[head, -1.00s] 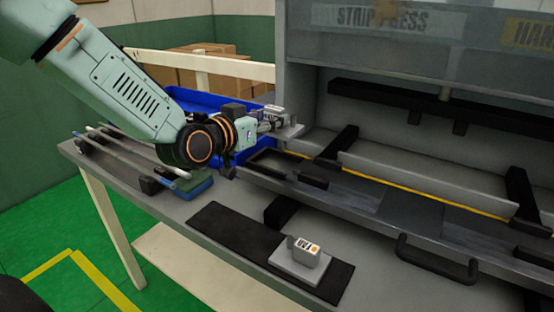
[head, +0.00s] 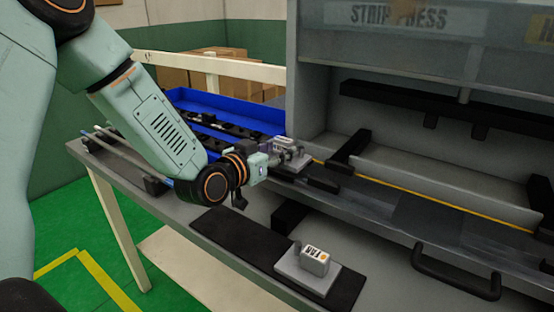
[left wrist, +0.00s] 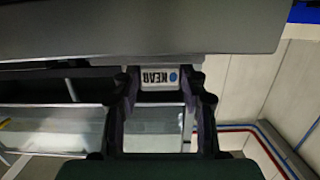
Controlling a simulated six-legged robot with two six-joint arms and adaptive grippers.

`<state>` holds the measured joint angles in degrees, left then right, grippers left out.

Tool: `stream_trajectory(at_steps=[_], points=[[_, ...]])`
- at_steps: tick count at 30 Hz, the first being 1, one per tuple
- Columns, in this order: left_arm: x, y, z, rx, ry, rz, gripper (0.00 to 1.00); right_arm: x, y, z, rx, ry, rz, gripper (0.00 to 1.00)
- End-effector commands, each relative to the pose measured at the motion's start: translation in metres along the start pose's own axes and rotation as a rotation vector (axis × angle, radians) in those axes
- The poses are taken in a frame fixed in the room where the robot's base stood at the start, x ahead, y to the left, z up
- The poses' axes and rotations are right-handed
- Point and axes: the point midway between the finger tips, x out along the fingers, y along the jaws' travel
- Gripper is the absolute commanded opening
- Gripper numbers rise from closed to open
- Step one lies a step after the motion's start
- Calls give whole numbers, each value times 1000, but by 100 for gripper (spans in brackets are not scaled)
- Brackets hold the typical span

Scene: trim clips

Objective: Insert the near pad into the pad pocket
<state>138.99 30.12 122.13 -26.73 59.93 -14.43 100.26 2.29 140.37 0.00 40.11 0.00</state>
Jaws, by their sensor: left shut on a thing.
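My left gripper (head: 277,147) is shut on the near pad (head: 292,158), a grey plate with a small block on top. In the head view the pad is over the dark-framed pocket (head: 284,173) at the left end of the press bed. The pad and gripper cover most of the pocket, so I cannot tell whether the pad touches it. My right gripper is not in view.
The far pad (head: 314,262), with an orange dot, lies on a black mat (head: 240,236) at the front. A blue tray (head: 205,97) with several dark parts stands behind the arm. Rods (head: 118,150) lie at the bench's left. A black handle (head: 455,275) juts from the press front.

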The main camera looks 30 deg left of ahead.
Motion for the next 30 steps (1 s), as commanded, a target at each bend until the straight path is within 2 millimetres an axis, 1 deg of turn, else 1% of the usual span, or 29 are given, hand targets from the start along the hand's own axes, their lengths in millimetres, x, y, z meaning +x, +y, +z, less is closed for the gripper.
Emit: stream_trajectory(at_steps=[1, 2, 3, 5, 9, 10, 15, 18, 26, 30], points=[[2, 0, 11, 0, -2, 0, 8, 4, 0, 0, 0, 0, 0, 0], [3, 0, 15, 0, -2, 0, 8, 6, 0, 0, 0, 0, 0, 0], [4, -1, 18, 0, -1, -1, 3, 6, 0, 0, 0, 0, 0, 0], [4, -1, 20, -1, -1, -2, 0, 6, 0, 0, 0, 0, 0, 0], [4, -1, 21, -3, -8, -2, 0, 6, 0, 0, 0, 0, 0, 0], [4, -1, 22, -3, -11, -1, 45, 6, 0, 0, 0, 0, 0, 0], [4, -1, 20, -2, -7, -1, 59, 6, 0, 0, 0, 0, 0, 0], [4, -1, 19, -2, -4, -1, 65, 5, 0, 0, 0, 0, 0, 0], [4, -1, 18, -1, -1, -2, 65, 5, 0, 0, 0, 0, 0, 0], [-2, -2, 17, -4, -2, -3, 65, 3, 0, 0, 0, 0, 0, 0]])
